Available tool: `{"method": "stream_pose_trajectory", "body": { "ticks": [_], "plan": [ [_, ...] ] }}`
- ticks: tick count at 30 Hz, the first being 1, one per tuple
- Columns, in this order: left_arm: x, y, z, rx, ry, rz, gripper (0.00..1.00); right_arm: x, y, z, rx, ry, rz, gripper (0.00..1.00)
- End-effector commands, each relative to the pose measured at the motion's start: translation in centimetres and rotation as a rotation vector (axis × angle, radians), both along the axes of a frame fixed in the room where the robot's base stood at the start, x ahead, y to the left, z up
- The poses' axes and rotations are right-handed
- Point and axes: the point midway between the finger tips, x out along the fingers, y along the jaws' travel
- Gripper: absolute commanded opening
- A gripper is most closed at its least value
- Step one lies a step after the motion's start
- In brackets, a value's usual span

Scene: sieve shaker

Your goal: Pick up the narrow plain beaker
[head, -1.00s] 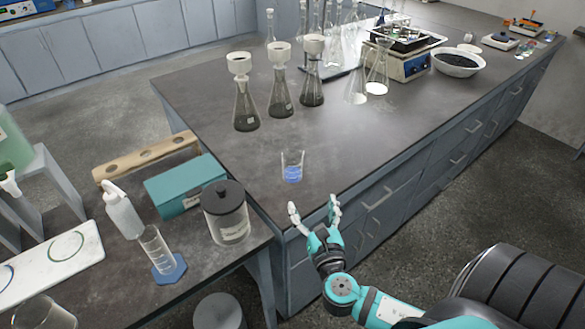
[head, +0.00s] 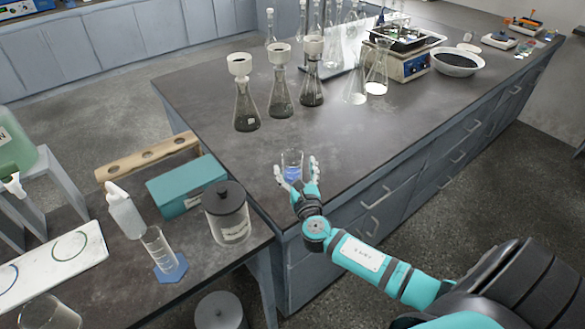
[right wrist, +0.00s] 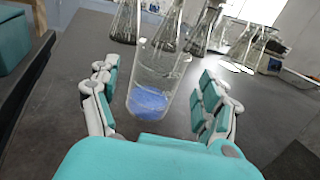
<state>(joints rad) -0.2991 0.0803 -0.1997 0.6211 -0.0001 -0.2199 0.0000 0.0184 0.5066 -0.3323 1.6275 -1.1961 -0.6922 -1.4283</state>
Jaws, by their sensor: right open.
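A narrow plain beaker (head: 292,166) of clear glass, with blue at its bottom, stands upright near the front corner of the dark bench. My right gripper (head: 296,177) is open, its fingers on either side of the beaker and partly hiding its lower part. In the right wrist view the beaker (right wrist: 156,82) is between the two open fingers (right wrist: 160,100), with a gap on both sides. My left gripper is not in view.
Several flasks with dark contents (head: 246,108) stand behind the beaker on the bench (head: 345,135). A lidded jar (head: 226,212) and a teal box (head: 181,188) are on the lower table at left. Bench surface around the beaker is clear.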

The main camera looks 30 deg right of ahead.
Motion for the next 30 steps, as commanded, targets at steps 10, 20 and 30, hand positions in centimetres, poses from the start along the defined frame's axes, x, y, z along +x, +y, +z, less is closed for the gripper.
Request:
{"method": "stream_pose_trajectory", "body": {
  "ticks": [10, 20, 30],
  "plan": [
    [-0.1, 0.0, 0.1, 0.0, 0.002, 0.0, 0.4, 3.1, -0.9, -0.3, 0.001, 0.001, 0.001, 0.79],
    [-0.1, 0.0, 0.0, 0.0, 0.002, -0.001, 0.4, 3.1, -0.9, -0.3, 0.001, 0.001, 0.0, 0.57],
    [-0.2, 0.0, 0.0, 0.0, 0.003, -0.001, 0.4, 3.1, -0.9, -0.2, 0.001, -0.001, 0.0, 0.16]
  ]
}}
